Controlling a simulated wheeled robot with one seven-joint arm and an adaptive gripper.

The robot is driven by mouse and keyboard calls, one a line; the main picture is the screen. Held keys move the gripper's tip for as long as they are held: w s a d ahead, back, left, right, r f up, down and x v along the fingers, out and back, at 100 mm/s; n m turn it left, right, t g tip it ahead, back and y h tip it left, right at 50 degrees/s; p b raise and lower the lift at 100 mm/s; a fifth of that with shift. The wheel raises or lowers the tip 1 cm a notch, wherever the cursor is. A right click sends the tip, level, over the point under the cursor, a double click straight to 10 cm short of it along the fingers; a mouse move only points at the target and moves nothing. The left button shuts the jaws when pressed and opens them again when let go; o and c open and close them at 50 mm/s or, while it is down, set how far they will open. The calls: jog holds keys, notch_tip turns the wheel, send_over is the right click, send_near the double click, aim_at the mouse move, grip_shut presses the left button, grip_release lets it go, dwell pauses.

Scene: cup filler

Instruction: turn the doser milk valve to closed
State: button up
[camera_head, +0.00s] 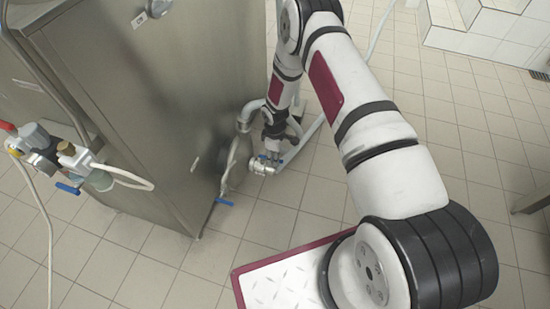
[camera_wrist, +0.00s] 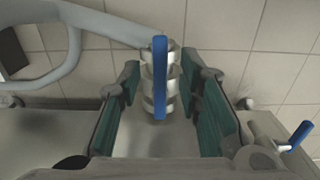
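A metal valve with a long blue lever (camera_wrist: 160,78) is centred in the wrist view. The lever lies along the valve's pipe, upright in that picture. My gripper (camera_wrist: 158,84) is open, with one green-padded finger on each side of the lever and valve and visible gaps between. In the head view, my gripper (camera_head: 272,135) reaches down at the machine's right side, just above the valve (camera_head: 262,166); its lever is small and partly hidden there. A second blue lever (camera_wrist: 300,136) shows at the right of the wrist view. No label tells which is the doser milk valve.
A steel machine (camera_head: 130,95) stands left of my arm. Another blue lever (camera_head: 223,202) sits low near its corner. Valves and hoses (camera_head: 70,160) hang on its left side. A grey pipe (camera_wrist: 100,22) runs close to the valve. Tiled floor (camera_head: 460,150) is open to the right.

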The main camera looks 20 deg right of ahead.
jog(key=shift+f, duration=0.3)
grip_shut()
